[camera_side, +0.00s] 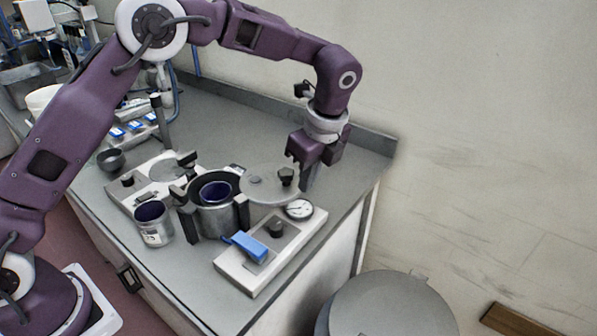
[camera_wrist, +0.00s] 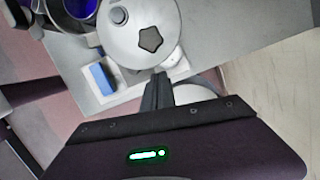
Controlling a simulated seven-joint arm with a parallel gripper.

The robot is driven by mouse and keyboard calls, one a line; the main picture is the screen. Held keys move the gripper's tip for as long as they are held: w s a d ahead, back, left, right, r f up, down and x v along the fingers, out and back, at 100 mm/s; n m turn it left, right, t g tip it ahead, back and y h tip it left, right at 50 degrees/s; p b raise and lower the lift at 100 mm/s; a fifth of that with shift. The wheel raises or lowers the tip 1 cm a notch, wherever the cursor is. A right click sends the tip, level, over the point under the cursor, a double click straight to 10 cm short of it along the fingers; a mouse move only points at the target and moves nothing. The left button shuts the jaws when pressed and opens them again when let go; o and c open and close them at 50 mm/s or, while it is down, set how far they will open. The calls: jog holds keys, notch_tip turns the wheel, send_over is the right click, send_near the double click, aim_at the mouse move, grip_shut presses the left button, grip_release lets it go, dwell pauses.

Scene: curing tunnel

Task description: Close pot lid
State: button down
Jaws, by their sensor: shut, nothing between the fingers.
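The pot (camera_side: 217,212) is a dark metal vessel with black side handles, standing on the bench with its top open and a blue inside showing. Its round grey lid (camera_side: 262,187) sticks out to the right of the pot's rim, swung aside, with a dark knob (camera_side: 286,176) on top. The lid (camera_wrist: 122,48) and its star-shaped knob (camera_wrist: 150,39) also show in the wrist view. My gripper (camera_side: 306,186) is shut and empty, pointing down at the right side of the lid, close to the knob. I cannot tell whether the fingers touch the lid's edge.
A pale plate (camera_side: 238,275) in front of the pot carries a blue block (camera_side: 249,246) and a round dial (camera_side: 299,209). A can (camera_side: 153,224) stands left of the pot, and a dark bowl (camera_side: 111,160) lies farther left. The back right of the bench is clear.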

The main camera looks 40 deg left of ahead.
aim_at(268, 168)
jog(key=shift+w+a, duration=0.25)
jog(key=shift+a, duration=1.05)
jog(key=shift+w+a+n, duration=0.65)
jog(key=shift+a+n, duration=0.1)
jog(key=shift+n, duration=0.15)
jog(key=a+n, duration=0.2)
jog(key=w+a+n+g, duration=0.1)
jog(key=a+n, duration=0.2)
jog(key=w+a+n+g, duration=0.1)
jog(key=a+n, duration=0.2)
jog(key=shift+h, duration=0.3)
jog(key=s+a+n+g+h, duration=0.1)
jog(key=s+a+n+h, duration=0.1)
jog(key=s+a+n, duration=0.3)
jog(key=shift+s+a+n, duration=0.3)
jog(key=shift+a+n, duration=1.8)
jog(key=shift+n, duration=0.7)
